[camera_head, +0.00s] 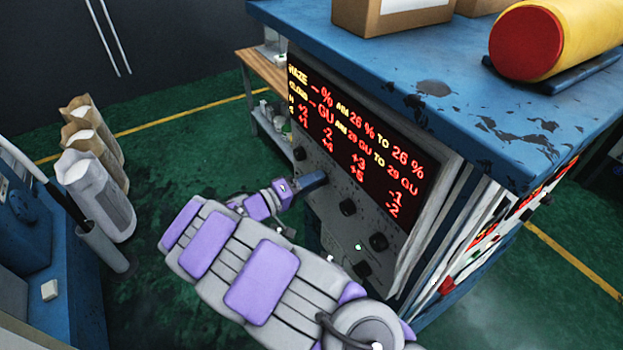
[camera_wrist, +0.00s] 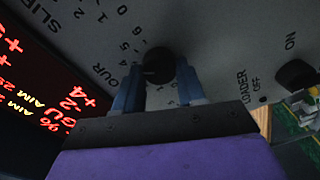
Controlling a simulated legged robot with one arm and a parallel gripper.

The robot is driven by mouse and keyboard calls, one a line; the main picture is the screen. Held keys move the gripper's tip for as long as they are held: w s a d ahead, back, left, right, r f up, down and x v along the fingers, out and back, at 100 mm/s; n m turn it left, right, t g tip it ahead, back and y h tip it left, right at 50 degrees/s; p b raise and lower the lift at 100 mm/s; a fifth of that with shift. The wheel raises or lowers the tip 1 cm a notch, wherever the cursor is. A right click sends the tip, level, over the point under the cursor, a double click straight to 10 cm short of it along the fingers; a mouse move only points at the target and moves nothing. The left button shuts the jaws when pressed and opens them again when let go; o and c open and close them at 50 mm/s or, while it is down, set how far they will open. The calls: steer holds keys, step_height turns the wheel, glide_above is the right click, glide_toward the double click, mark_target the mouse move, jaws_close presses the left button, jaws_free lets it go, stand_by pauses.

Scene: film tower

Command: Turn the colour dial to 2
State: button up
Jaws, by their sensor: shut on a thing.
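In the wrist view the black colour dial (camera_wrist: 159,64) sits on the grey control panel (camera_wrist: 215,40), beside a partly hidden label ending in "OUR" and a ring of numbers. My gripper's two blue fingers (camera_wrist: 159,82) stand on either side of this dial and are shut on it. I cannot tell clearly which number the dial points at. In the head view my gripper (camera_head: 312,182) reaches the left part of the panel, and its fingers hide the dial there.
A display with red and yellow text (camera_head: 350,140) is above the dials. Other black knobs (camera_head: 347,208) (camera_head: 379,241) sit to the right. A blue-topped cabinet (camera_head: 450,70) carries a red and yellow cylinder (camera_head: 555,40). Paper sacks (camera_head: 95,190) stand at the left.

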steer(key=n+p, duration=0.2)
steer(key=n, duration=0.2)
steer(key=n+p, duration=0.5)
steer(key=n, duration=0.2)
steer(key=shift+a+f+n+g, duration=0.1)
steer(key=shift+f+n+g, duration=0.15)
steer(key=shift+n+g, duration=0.05)
steer(key=shift+p, duration=0.3)
steer(key=o, duration=0.9)
steer(key=shift+w+a+f, duration=0.1)
steer(key=shift+w, duration=0.05)
steer(key=shift+o, duration=0.7)
steer(key=shift+r, duration=0.2)
steer(key=v, duration=1.7)
steer(key=shift+a+f, duration=0.2)
steer(key=shift+a, duration=0.1)
